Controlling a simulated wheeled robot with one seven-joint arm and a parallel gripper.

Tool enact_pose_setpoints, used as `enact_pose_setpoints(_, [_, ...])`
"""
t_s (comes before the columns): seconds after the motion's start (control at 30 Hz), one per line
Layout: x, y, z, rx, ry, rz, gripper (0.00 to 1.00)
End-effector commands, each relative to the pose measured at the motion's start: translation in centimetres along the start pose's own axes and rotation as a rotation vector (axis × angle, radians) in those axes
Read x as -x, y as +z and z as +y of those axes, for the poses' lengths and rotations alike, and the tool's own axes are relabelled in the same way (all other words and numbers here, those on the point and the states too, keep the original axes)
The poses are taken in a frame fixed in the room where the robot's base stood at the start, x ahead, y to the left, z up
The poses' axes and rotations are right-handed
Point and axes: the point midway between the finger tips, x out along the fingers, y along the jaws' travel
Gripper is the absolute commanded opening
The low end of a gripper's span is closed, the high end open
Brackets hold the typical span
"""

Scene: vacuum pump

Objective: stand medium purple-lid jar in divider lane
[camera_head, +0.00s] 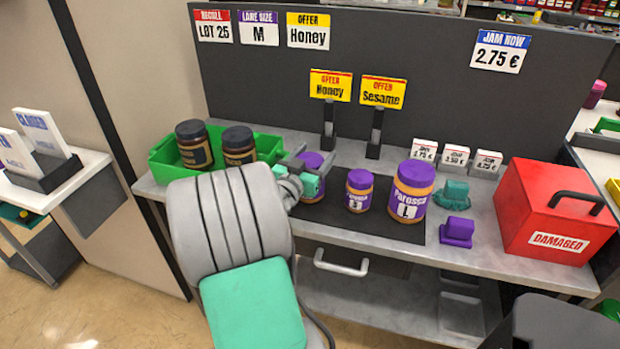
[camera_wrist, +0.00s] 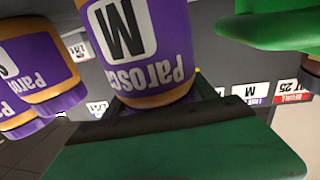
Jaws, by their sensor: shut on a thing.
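The medium purple-lid jar, marked M, shows its lid (camera_head: 311,160) partly behind my gripper (camera_head: 308,180) in the head view. In the wrist view its purple label (camera_wrist: 145,45) appears upside down, close to the lens. My gripper is shut on this jar. Its green part with a dark edge fills the bottom of the wrist view. I cannot tell whether the jar touches the dark mat (camera_head: 340,226). A small S jar (camera_head: 359,190) and a large L jar (camera_head: 411,192), both purple-lidded, stand to its right. I cannot make out the lane's divider edges.
A green crate (camera_head: 160,172) with two dark jars stands at the left. Two sign posts (camera_head: 328,127) (camera_head: 375,135) rise behind. Teal (camera_head: 453,193) and purple (camera_head: 457,231) blocks and a red DAMAGED box (camera_head: 550,212) stand right. My arm blocks the counter's front left.

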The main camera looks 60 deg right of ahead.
Motion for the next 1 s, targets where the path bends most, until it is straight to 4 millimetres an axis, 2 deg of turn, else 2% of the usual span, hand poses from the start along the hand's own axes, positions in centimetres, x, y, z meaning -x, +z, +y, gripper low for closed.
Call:
enact_pose_setpoints(0.07, [0.01,0.01,0.0,0.0,0.0,0.0,0.42])
enact_pose_setpoints(0.57, [0.02,0.02,0.0,0.0,0.0,-0.001,0.01])
enact_pose_setpoints(0.87, [-0.01,-0.16,-0.02,-0.001,0.0,0.002,0.0])
enact_pose_setpoints(1.0, [-0.02,-0.84,-0.01,-0.001,0.0,0.003,0.0])
